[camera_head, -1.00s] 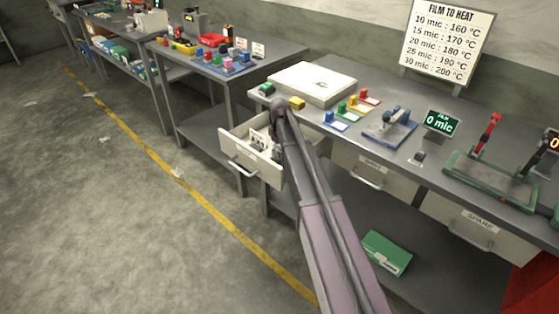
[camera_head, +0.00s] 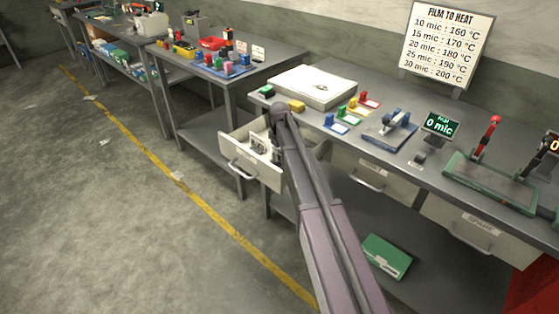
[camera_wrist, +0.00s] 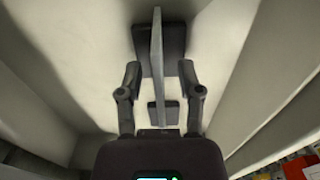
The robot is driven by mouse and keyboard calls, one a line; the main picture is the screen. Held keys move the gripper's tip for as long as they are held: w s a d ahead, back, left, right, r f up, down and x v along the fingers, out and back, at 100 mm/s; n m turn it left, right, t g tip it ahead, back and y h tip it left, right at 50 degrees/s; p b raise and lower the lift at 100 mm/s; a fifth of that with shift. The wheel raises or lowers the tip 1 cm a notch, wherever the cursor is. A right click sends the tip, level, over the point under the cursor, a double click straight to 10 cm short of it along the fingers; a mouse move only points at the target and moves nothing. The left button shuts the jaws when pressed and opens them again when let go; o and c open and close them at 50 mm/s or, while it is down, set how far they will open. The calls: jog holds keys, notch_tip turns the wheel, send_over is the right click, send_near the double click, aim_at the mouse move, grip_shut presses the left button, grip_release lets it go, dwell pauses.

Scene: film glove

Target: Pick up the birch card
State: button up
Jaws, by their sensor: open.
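In the wrist view a thin pale card (camera_wrist: 157,50) stands on edge, seen edge-on, inside a drawer. It is probably the birch card, but its face is not visible. My gripper (camera_wrist: 160,75) is open, with one finger on each side of the card and visible gaps between. Dark blocks (camera_wrist: 174,48) show beside the card; I cannot tell whether they are a holder. In the head view the open drawer (camera_head: 254,171) juts from the bench, and my arm hides part of it and most of my gripper.
The drawer walls (camera_wrist: 38,100) stand close on both sides of my gripper. The bench (camera_head: 340,100) above holds a white box (camera_head: 312,87), coloured blocks and a yellow block (camera_head: 296,105) near the edge. A green box (camera_head: 386,257) lies on the lower shelf. The floor at left is open.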

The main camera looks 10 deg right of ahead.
jog(key=shift+f, duration=0.15)
dwell(0.4)
grip_shut()
